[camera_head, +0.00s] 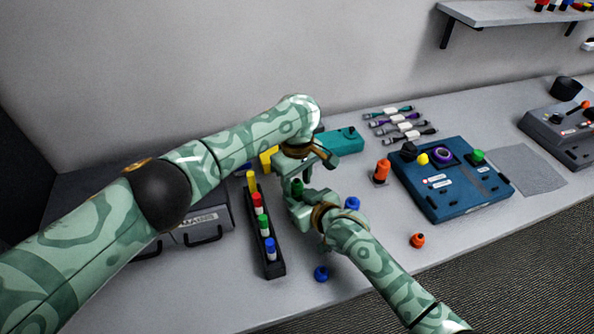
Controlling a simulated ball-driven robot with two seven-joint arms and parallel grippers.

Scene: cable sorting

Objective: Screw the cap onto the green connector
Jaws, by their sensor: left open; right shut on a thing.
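My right gripper (299,199) comes in from the lower right and is shut on a small green piece (297,186), which looks like the green connector. The fingers hide much of it. My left gripper (306,166) is open just above it, pointing down, with its fingers spread. I cannot tell whether a cap is on the held piece or whether the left fingers touch it. Another green-topped piece (263,222) stands in the black rack (277,267) to the left, beside yellow, red and blue ones.
A blue panel box (465,205) with coloured knobs is to the right. An orange piece (381,171) stands beside it. Loose blue (321,273) and orange (417,240) caps lie near the front edge. Several cables (405,133) lie at the back. A grey case (205,222) is left.

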